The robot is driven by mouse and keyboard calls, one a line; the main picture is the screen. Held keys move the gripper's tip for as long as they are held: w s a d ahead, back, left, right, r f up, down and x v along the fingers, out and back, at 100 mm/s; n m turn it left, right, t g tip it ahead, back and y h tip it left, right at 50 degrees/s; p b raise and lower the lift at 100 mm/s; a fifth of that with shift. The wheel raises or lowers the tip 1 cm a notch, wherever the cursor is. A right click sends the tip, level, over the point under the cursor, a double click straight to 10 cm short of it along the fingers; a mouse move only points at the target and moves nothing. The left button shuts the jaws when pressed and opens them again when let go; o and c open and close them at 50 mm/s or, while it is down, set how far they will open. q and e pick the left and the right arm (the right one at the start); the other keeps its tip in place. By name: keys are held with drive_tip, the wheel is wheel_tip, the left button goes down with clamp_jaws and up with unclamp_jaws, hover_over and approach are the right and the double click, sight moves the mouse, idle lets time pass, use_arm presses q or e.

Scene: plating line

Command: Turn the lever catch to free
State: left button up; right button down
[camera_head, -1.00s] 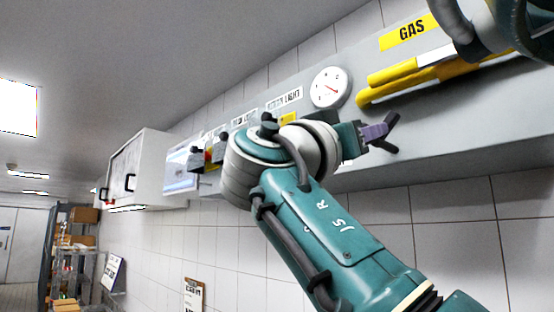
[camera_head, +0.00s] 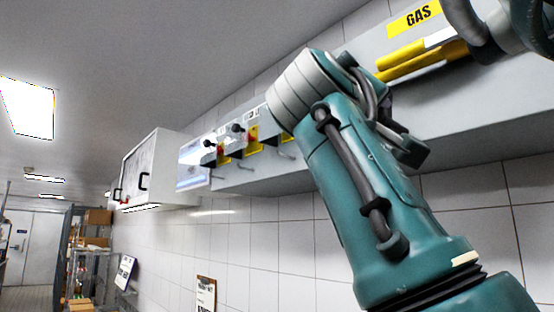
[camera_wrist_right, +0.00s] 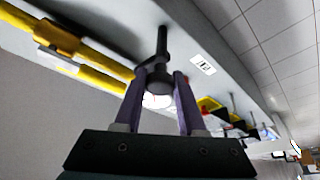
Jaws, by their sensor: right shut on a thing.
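In the right wrist view a dark lever catch (camera_wrist_right: 161,45) with a round hub stands out from the grey panel. The two purple fingers of my right gripper (camera_wrist_right: 159,82) are on either side of the hub, shut on it. In the head view my right gripper (camera_head: 387,103) is mostly hidden behind my own arm, and the lever catch it holds cannot be made out there. Which way the lever points relative to its free position cannot be told. My left gripper is not in view.
The grey wall panel (camera_head: 455,125) carries yellow pipes (camera_head: 425,62) under a GAS label (camera_head: 413,18). Black knobs (camera_head: 237,128) with red and yellow plates sit farther left. A white cabinet (camera_head: 155,165) hangs beyond them.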

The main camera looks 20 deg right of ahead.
drive_tip(key=shift+r+n+t+y+p, duration=0.15)
drive_tip(key=shift+n+t+y+p, duration=0.25)
drive_tip(key=shift+n, duration=0.8)
drive_tip(key=n+y+p, duration=0.1)
drive_tip(key=n+p, duration=0.1)
drive_tip(key=n, duration=0.1)
drive_tip(key=shift+r+y, duration=0.1)
drive_tip(key=shift+y, duration=0.2)
drive_tip(key=n+y+p, duration=0.1)
drive_tip(key=n+p, duration=0.3)
drive_tip(key=shift+n+y+p, duration=0.3)
drive_tip(key=shift+y+p, duration=0.05)
drive_tip(key=shift+y, duration=0.05)
drive_tip(key=shift+f+n+g+p, duration=0.25)
drive_tip(key=shift+n+g+p, duration=0.05)
drive_tip(key=shift+n+p, duration=0.8)
drive_tip(key=c, duration=0.5)
unclamp_jaws()
